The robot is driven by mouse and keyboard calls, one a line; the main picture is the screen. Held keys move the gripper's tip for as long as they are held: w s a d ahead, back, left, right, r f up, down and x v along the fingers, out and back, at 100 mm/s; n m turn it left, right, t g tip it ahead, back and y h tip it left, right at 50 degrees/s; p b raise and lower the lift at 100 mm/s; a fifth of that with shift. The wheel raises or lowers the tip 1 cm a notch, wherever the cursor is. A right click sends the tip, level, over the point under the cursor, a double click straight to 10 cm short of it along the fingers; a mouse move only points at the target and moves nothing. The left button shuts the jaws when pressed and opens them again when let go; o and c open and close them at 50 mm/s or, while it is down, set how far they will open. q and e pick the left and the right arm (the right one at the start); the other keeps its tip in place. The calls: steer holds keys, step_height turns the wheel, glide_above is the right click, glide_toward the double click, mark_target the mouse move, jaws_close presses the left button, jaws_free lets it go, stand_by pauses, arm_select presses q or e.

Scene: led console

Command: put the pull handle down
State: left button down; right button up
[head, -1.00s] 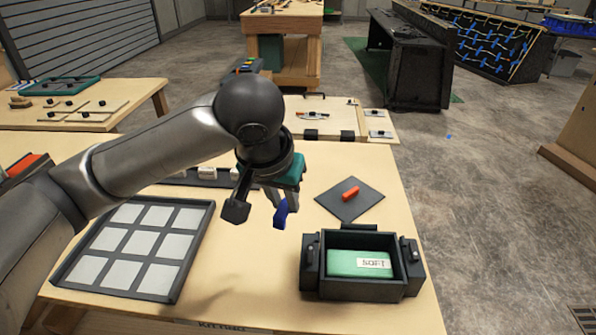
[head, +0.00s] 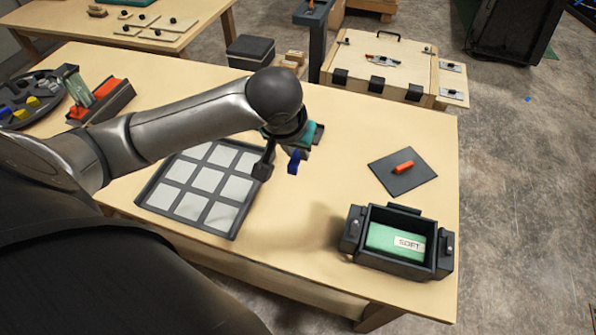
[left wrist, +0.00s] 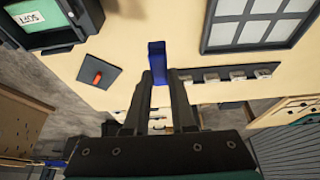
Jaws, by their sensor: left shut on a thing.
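The pull handle (head: 293,166) is a small blue bar held up in my left gripper (head: 297,152). In the left wrist view the blue bar (left wrist: 157,50) sits between the two dark fingers of the left gripper (left wrist: 161,76), which are shut on it. In the head view it hangs above the table, just right of the grid tray, and appears clear of the table top. The fingers hide part of the handle. My right gripper is not in view.
A grid tray (head: 155,195) with pale squares lies left of the gripper. A dark box (head: 400,262) with a green "SOFT" block stands front right. A dark plate (head: 390,180) with a red handle lies behind it. Bare table (head: 335,150) lies between tray and plate.

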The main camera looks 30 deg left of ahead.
mark_target(297, 205)
arm_select(q)
steer(key=shift+s+a, duration=0.1)
steer(key=shift+a, duration=0.15)
steer(key=shift+f, duration=0.25)
step_height(297, 205, down, 19)
steer(key=b, duration=0.4)
steer(key=shift+f, duration=0.2)
steer(key=c, duration=1.2)
jaws_free()
steer(key=shift+f, duration=0.2)
steer(key=o, duration=0.5)
steer(key=shift+c, duration=0.2)
steer(key=shift+r, duration=0.1)
